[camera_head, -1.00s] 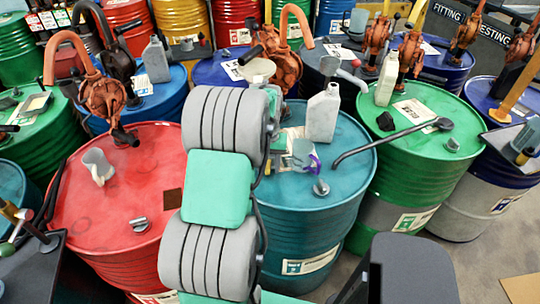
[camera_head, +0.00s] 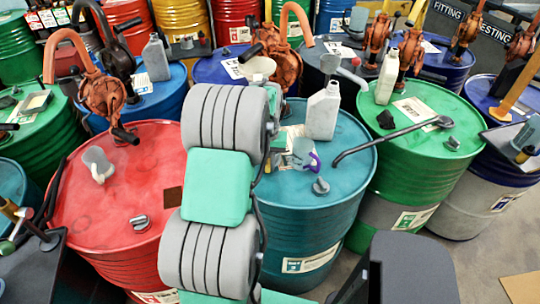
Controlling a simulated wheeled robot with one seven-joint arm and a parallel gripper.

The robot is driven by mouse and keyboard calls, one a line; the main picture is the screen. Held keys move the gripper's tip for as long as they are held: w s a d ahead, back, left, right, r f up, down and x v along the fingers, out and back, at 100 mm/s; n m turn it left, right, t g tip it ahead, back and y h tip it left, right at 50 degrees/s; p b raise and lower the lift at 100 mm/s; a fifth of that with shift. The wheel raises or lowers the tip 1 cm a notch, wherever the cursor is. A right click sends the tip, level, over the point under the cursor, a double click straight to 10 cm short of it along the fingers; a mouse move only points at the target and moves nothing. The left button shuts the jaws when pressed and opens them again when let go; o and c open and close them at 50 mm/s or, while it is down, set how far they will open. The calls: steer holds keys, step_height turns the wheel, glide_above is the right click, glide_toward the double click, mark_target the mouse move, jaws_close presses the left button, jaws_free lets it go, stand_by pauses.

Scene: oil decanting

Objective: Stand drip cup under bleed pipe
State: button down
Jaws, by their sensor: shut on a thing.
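A small grey translucent cup (camera_head: 303,149) with a purple handle (camera_head: 314,161) is just above or on the top of the teal drum (camera_head: 345,175); I cannot tell whether it touches. My gripper (camera_head: 287,158) is at the cup's left side, shut on it, and mostly hidden behind my arm. A dark bent pipe (camera_head: 395,136) runs from the green drum's top (camera_head: 425,110). Its lower end (camera_head: 338,162) hangs over the teal drum, right of the cup and apart from it. I take it as the bleed pipe.
A grey bottle (camera_head: 322,112) stands behind the cup, and a dark bung (camera_head: 320,186) sits in front. A white bottle (camera_head: 387,78) stands on the green drum. Rusty hand pumps (camera_head: 103,97) rise behind.

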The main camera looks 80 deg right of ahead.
steer(key=shift+r, duration=0.15)
steer(key=shift+d+r, duration=0.1)
steer(key=shift+r, duration=0.2)
steer(key=s+a+r+b, duration=0.3)
steer(key=a+r+b, duration=0.2)
steer(key=a+r, duration=0.8)
steer(key=w+f+n, duration=0.3)
steer(key=w, duration=0.9)
steer(key=w+a+f+n, duration=0.2)
steer(key=w+a+n, duration=0.2)
steer(key=w+a, duration=0.7)
steer(key=w+a+n, duration=0.4)
steer(key=w+a, duration=0.2)
steer(key=a, duration=0.6)
steer(key=w+a+f+n, duration=0.1)
steer(key=w+a+n, duration=0.4)
steer(key=a, duration=0.8)
steer(key=shift+w+f, duration=0.15)
steer(key=shift+w, duration=0.55)
